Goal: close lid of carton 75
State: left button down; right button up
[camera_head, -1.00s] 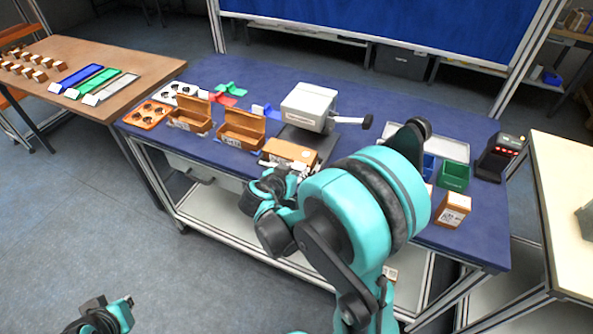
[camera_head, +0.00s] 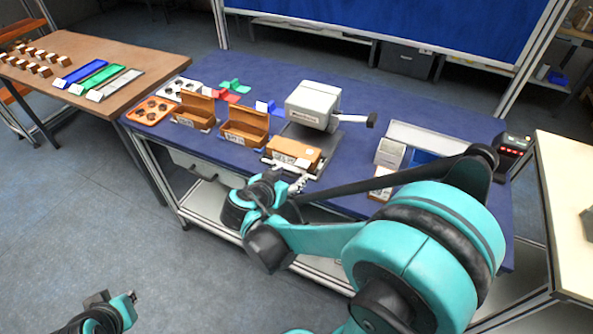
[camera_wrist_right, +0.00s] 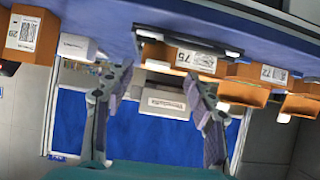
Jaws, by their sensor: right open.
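Carton 75 (camera_head: 294,150) is an orange-brown box with a white label, on the blue table in front of the grey-white machine. Its lid looks shut in the head view. In the right wrist view, which looks upside down, its label reads 75 (camera_wrist_right: 195,60). My right gripper (camera_head: 297,184) is at the front table edge, just in front of and apart from the carton. In the wrist view its two fingers (camera_wrist_right: 160,78) are spread with nothing between them. My left gripper (camera_head: 122,297) is at the lower left, away from the table; its jaw state is unclear.
An open-lidded carton (camera_head: 243,130) stands just left of carton 75, with another open one (camera_head: 194,115) beyond. The grey-white machine (camera_head: 312,105) is behind. A small whitish device (camera_head: 390,153) stands to the right. My right arm covers the table's front right.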

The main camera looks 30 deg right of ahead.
jog(key=v, duration=0.4)
dwell(0.4)
jog(key=s+a+f+n+y, duration=0.1)
jog(key=s+a+n+y, duration=0.6)
jog(key=s+n+y, duration=0.3)
jog(key=shift+f+n, duration=0.25)
jog(key=shift+n, duration=0.35)
jog(key=shift+s, duration=0.1)
